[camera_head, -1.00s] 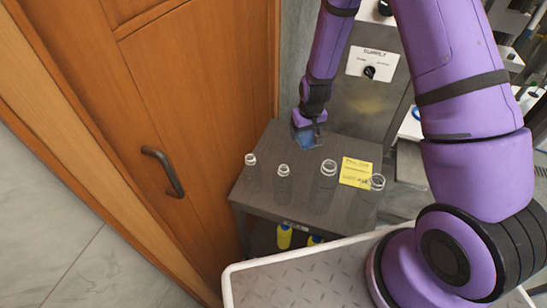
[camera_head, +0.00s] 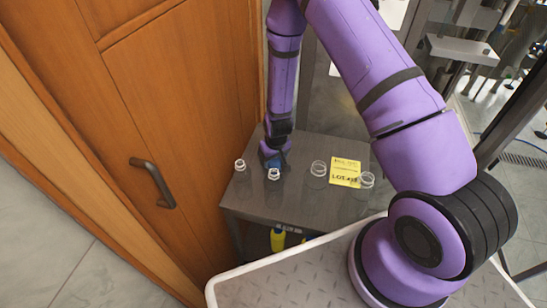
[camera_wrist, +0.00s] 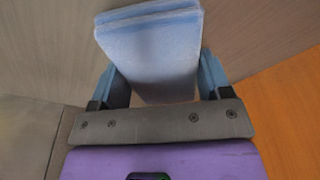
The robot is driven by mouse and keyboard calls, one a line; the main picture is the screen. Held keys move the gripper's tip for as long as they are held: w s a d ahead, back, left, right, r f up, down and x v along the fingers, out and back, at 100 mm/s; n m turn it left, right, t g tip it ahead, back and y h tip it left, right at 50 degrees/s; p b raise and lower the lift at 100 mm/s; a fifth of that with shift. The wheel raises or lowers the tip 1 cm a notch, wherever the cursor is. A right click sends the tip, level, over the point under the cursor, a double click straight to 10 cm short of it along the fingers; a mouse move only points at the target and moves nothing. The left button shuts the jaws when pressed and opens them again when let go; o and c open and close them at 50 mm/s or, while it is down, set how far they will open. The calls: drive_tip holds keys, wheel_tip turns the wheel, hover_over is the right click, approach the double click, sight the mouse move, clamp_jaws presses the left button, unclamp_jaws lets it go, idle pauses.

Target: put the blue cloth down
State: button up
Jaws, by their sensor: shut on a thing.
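The folded, pale blue cloth (camera_wrist: 150,45) is between the two blue fingers of my gripper (camera_wrist: 164,78) in the wrist view. My gripper is shut on it, and the cloth sticks out past the fingertips. In the head view my gripper (camera_head: 274,160) is low at the back left of the small grey table (camera_head: 300,205), behind the clear jars. Only a small blue patch shows there, and I cannot tell cloth from fingers. I cannot tell whether the cloth touches the tabletop.
Several clear open jars stand on the table, including a left one (camera_head: 241,170), one in front of my gripper (camera_head: 273,180) and a wider one (camera_head: 318,174). A yellow note (camera_head: 345,172) lies right. A wooden door (camera_head: 180,120) is close on the left.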

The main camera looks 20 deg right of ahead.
drive_tip(key=shift+f, duration=0.1)
drive_tip(key=o, duration=1)
drive_tip(key=shift+c, duration=0.2)
drive_tip(key=shift+d, duration=0.1)
drive_tip(key=shift+d+f, duration=0.1)
drive_tip(key=shift+d, duration=0.05)
